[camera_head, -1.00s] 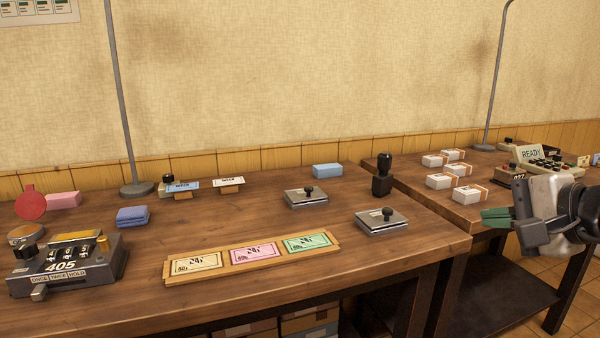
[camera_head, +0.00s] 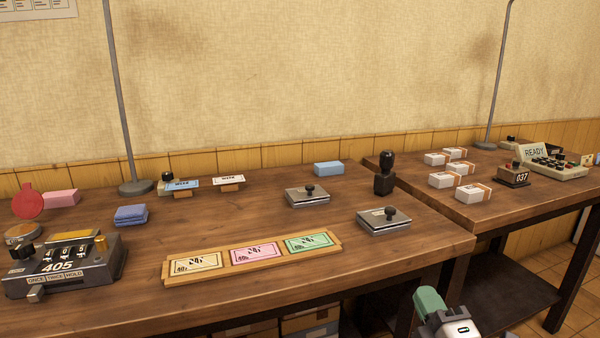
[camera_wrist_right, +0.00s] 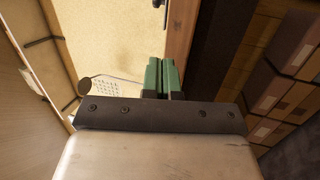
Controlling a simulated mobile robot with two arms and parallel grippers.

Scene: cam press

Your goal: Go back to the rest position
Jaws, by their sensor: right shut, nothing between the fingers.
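My right gripper (camera_head: 428,302) shows at the bottom of the head view, in front of the gap between the two tables and below the tabletop level. Its green fingers are together with nothing between them. In the right wrist view the green fingers (camera_wrist_right: 160,76) also sit side by side, near a table edge. My left gripper is not in the head view.
The wooden table (camera_head: 350,260) holds the 405 machine (camera_head: 66,265), a ticket tray (camera_head: 252,258), two metal pads and a black stamp (camera_head: 385,174).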

